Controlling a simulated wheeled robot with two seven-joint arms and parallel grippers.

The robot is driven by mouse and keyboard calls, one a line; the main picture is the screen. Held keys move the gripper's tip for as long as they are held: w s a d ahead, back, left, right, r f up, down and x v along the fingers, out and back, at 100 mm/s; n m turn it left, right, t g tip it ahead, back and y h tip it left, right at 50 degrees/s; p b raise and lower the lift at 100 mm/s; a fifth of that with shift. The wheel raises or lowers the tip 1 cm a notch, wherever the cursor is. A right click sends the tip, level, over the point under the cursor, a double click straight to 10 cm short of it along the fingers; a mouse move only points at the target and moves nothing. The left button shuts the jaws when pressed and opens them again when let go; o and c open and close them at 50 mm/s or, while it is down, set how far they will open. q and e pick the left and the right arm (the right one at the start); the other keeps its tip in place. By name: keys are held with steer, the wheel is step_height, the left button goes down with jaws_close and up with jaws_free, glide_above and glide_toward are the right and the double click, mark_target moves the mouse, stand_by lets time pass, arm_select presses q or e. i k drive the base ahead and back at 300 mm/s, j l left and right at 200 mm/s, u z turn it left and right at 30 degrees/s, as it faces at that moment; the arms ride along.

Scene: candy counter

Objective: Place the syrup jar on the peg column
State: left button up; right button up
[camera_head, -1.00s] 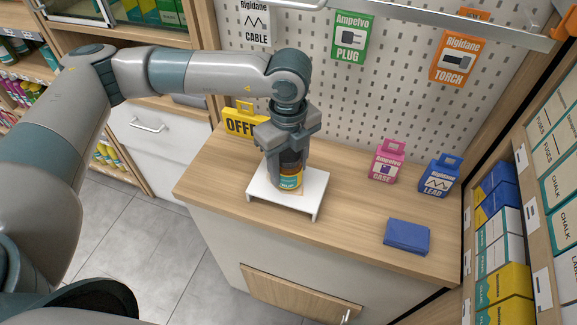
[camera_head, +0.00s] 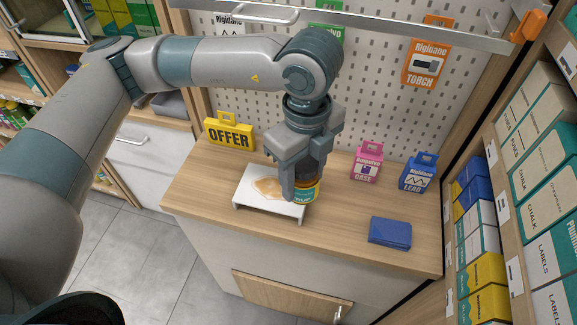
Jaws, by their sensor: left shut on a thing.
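The syrup jar (camera_head: 305,193), dark with a yellow and teal label, is upright at the right edge of the low white stand (camera_head: 246,185). My left gripper (camera_head: 305,178) points down and is shut on it; the fingers hide much of the jar. I cannot tell whether the jar's base clears the surface behind the stand's edge. A tan patch shows on the stand's top. A pegboard (camera_head: 375,110) stands at the back; I cannot make out a separate peg column. My right gripper is not in view.
A yellow OFFER sign (camera_head: 229,133) stands left on the counter (camera_head: 340,215). A pink case box (camera_head: 367,161), a blue lead box (camera_head: 418,172) and a blue item (camera_head: 390,232) are right. A metal rail (camera_head: 400,27) crosses above. Stocked shelves (camera_head: 500,190) border the right.

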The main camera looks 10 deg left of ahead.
mark_target(200, 186)
steer(key=j+z, duration=0.3)
steer(key=j, duration=0.6)
steer(key=k+j+z, duration=0.15)
steer(key=j+z, duration=0.15)
steer(key=j, duration=0.6)
